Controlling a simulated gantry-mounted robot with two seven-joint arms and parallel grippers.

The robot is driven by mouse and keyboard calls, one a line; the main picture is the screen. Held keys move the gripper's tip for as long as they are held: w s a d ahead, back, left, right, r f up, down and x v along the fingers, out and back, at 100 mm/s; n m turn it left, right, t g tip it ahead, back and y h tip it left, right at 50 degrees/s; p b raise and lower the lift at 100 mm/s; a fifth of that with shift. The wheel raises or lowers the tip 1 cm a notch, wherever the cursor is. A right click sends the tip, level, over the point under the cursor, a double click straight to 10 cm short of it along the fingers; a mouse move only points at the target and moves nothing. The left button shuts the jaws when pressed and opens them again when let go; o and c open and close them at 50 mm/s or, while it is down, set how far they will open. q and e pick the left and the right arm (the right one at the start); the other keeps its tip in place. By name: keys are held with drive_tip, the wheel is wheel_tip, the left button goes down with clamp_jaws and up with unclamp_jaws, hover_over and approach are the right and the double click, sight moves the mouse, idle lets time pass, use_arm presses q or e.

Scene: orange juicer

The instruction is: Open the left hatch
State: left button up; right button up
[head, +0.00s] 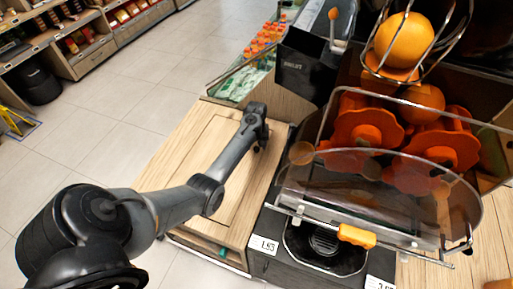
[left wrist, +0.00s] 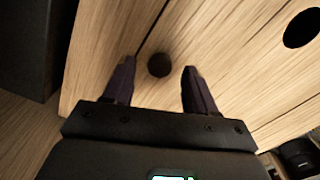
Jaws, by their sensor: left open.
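A pale wooden panel (head: 205,138), outlined by a seam in the counter left of the juicer, looks like the left hatch. My left gripper (head: 262,147) is over the far right part of this wooden top, pointing down. In the left wrist view my left gripper (left wrist: 160,70) is open, its two dark fingers apart and empty. A dark round spot (left wrist: 159,65), a hole or knob, shows between the fingertips on the wood (left wrist: 225,65), beside a dark seam. I cannot tell whether the fingers touch the wood. My right gripper is in neither view.
The orange juicer (head: 405,135) with its clear front cover (head: 390,195) and orange handle (head: 356,236) stands just right of the wooden top. A black box (head: 300,70) and a case of bottles (head: 258,55) are behind. Open tiled floor (head: 110,110) lies left.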

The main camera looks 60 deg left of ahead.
use_arm(q)
drive_tip(key=shift+f, duration=0.6)
drive_tip(key=shift+c, duration=0.3)
clamp_jaws()
